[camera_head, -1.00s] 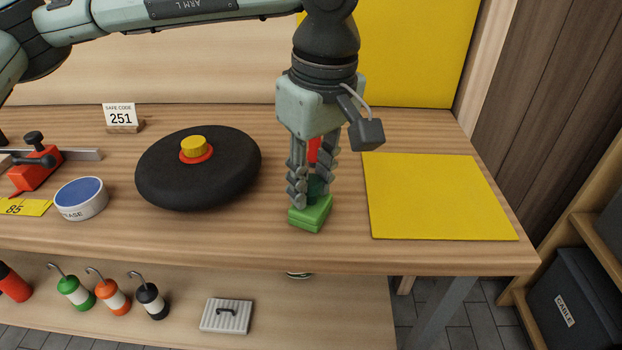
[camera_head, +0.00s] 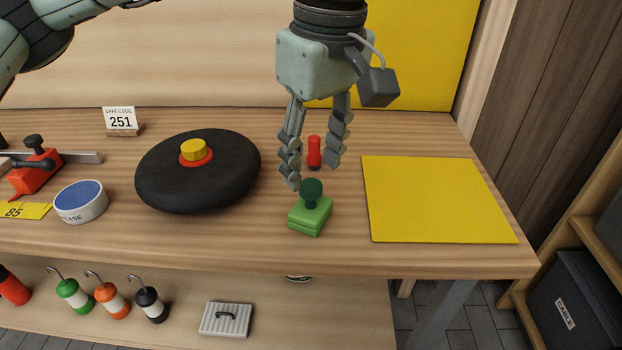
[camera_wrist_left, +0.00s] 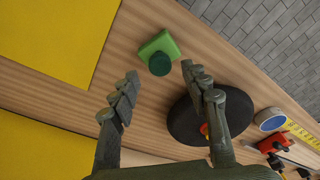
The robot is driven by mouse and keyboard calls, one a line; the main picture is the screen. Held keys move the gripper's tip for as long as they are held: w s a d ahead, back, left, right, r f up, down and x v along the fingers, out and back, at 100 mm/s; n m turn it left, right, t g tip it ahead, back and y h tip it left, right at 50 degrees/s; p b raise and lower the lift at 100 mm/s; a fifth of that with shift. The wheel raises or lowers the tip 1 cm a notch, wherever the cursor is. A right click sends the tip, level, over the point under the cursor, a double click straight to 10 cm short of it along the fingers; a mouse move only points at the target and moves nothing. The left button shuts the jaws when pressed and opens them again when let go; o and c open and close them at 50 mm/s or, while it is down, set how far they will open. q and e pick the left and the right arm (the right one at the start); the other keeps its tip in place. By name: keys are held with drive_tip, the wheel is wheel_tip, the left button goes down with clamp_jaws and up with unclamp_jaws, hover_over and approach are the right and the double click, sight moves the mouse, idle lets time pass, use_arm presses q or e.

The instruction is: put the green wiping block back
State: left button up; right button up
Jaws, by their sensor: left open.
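The green wiping block (camera_head: 311,217) stands upright on the workbench, its dark green knob on top, between the black disc and the yellow mat. It also shows in the left wrist view (camera_wrist_left: 168,43), ahead of the fingertips. My left gripper (camera_head: 312,170) is open and empty above and slightly behind the block, apart from it. Its two fingers are spread wide in the left wrist view (camera_wrist_left: 160,85). My right gripper is not in view.
A red upright piece (camera_head: 314,152) stands behind the block. A black disc with a yellow knob (camera_head: 160,180) lies to the left, a flat yellow mat (camera_head: 435,200) to the right. A grease tin (camera_head: 81,203) and red clamp (camera_head: 36,172) are farther left. The bench front edge is close.

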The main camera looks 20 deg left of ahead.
sight(318, 190)
use_arm(q)
wheel_tip(318, 190, up, 7)
drive_tip(key=shift+s+d+r, duration=0.15)
drive_tip(key=shift+s+d, duration=0.05)
drive_tip(key=shift+d, duration=0.15)
drive_tip(key=shift+c, duration=0.2)
idle(1.6)
